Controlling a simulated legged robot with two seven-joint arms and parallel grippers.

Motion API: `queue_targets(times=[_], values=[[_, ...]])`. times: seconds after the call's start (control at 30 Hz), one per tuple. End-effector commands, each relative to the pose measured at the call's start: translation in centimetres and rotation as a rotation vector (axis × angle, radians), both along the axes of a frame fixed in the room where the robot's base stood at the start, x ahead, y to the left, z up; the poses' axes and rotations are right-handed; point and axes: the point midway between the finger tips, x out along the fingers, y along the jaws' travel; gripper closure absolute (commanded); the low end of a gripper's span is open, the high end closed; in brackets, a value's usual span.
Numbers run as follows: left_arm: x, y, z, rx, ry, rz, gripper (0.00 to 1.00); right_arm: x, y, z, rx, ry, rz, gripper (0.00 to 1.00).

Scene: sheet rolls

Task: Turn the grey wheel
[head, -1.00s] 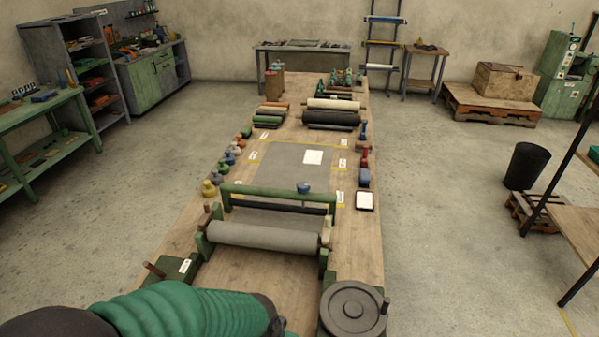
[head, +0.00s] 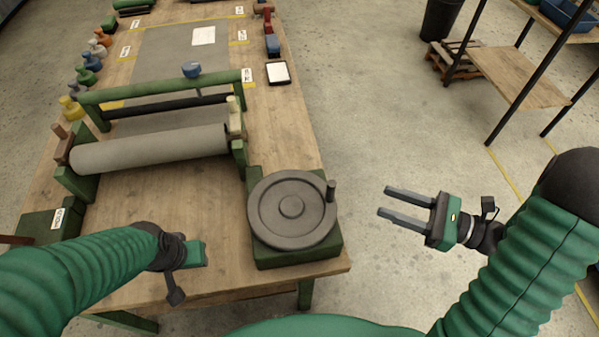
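The grey wheel (head: 291,208) lies flat on a green base at the table's front right corner. It has a round hub and a short upright handle (head: 330,191) at its right rim. My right gripper (head: 388,201) is to the right of the wheel, past the table's edge, with its two fingers apart and pointing left at the handle. Nothing is between them, and a gap separates them from the handle. My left gripper (head: 190,254) is over the table's front, left of the wheel. Its fingers are hidden or too unclear to read.
A grey roll (head: 150,149) in a green frame stands behind and left of the wheel. A white-faced tablet (head: 278,73) lies near the table's right edge. Colored knobs line the table's left side. A wooden side table (head: 515,75) stands at right.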

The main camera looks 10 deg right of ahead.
Motion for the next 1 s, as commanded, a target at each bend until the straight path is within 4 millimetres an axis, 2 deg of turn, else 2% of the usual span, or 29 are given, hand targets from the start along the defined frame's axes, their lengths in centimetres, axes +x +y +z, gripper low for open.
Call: queue_targets(times=[0.13,0.5,0.63,0.8,1.0], values=[[0.0,0.0,0.3,0.000,-0.001,0.000,0.64,1.2,1.8,0.4,0.003,-0.001,0.002,0.60],[0.0,0.0,0.3,0.000,0.000,0.000,0.64,6.4,10.0,0.2,0.003,0.001,0.009,0.60],[0.0,0.0,0.3,0.000,0.000,0.000,0.64,7.8,12.4,0.2,0.003,0.001,0.008,0.60],[0.0,0.0,0.3,0.000,0.000,0.000,0.64,9.0,14.1,0.2,0.003,0.003,0.006,0.60],[0.0,0.0,0.3,0.000,0.000,0.000,0.64,9.2,14.3,0.2,0.003,0.003,0.004,0.60]])
